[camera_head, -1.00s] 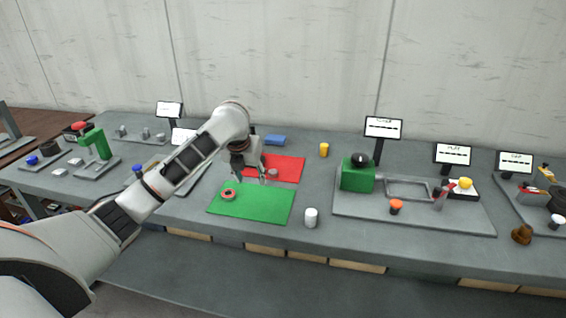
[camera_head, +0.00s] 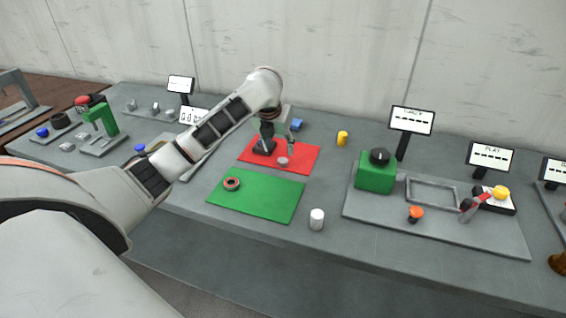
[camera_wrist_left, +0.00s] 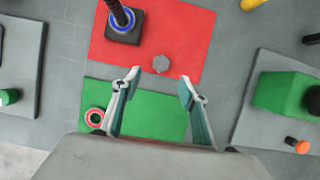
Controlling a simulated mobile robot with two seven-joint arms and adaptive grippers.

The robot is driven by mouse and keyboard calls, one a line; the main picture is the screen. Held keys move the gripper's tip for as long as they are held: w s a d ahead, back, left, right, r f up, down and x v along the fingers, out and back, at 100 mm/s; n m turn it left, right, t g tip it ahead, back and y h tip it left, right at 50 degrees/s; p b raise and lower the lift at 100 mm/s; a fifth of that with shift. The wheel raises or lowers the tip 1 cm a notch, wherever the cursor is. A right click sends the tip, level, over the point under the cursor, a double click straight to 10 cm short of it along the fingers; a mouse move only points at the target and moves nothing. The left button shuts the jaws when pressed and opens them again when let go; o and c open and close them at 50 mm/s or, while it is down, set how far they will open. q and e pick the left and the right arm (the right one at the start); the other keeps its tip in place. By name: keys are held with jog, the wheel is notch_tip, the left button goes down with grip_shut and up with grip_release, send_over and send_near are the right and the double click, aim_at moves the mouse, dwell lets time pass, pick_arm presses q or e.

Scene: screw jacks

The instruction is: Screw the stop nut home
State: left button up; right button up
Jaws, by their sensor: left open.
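A screw jack with a square dark base, a blue ring and a dark upright rod (camera_wrist_left: 124,30) stands on the red mat; its base (camera_head: 264,149) shows partly behind my gripper in the head view. A grey hexagonal piece (camera_wrist_left: 161,64) lies on the red mat beside it, also in the head view (camera_head: 282,161). I cannot tell which piece is the stop nut. My left gripper (camera_wrist_left: 159,77) is open and empty, above the mats, its fingertips around the hexagonal piece's line of sight. My right gripper is not in view.
A red mat (camera_head: 302,153) lies behind a green mat (camera_head: 262,203), which has clear room. A white cylinder (camera_head: 317,219) and a yellow cylinder (camera_head: 342,138) stand to the right. A grey board (camera_head: 440,238) carries a green block (camera_head: 376,174) further right.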

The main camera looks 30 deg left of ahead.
aim_at(282, 161)
pick_arm(q)
jog(key=shift+x, duration=1.3)
jog(key=shift+x, duration=2.6)
jog(key=shift+d, duration=0.1)
jog(key=c, duration=1.1)
